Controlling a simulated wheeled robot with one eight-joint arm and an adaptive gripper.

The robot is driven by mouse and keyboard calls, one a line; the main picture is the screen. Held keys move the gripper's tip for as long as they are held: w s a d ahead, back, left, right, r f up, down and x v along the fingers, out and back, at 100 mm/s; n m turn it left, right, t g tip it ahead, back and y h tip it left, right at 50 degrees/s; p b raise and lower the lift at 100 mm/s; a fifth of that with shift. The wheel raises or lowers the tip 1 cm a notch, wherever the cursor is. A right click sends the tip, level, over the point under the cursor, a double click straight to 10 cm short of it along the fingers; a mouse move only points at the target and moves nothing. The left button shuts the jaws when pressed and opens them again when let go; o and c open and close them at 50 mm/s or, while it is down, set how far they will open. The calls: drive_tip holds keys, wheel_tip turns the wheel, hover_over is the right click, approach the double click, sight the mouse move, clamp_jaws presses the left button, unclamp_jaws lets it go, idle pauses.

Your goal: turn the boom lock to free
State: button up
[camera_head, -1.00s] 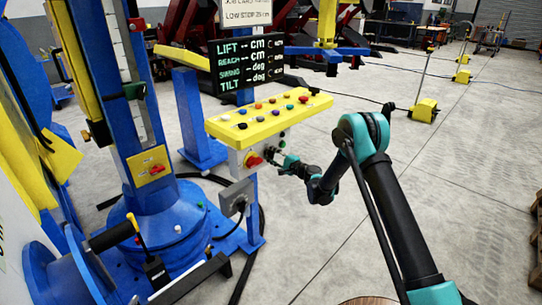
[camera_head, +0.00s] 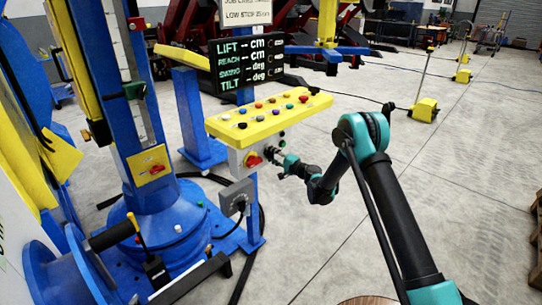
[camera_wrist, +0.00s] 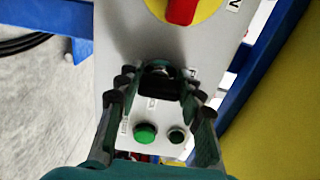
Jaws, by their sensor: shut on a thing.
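A black selector knob (camera_wrist: 160,86) sits on the grey front face of the control box (camera_wrist: 112,50). My gripper (camera_wrist: 162,92) has its two fingers on either side of this knob and is shut on it. Small labels beside the knob are too blurred to read, so I cannot tell its setting. In the head view my gripper (camera_head: 273,153) reaches the box face below the yellow button panel (camera_head: 225,125), and it hides the knob there.
A red rotary switch on a yellow disc (camera_wrist: 182,10) is close to the knob. A blue post (camera_head: 252,205) stands below the box.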

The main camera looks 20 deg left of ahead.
drive_tip(key=o, duration=1.2)
drive_tip(key=v, duration=1.2)
drive_tip(key=shift+s+f, duration=0.1)
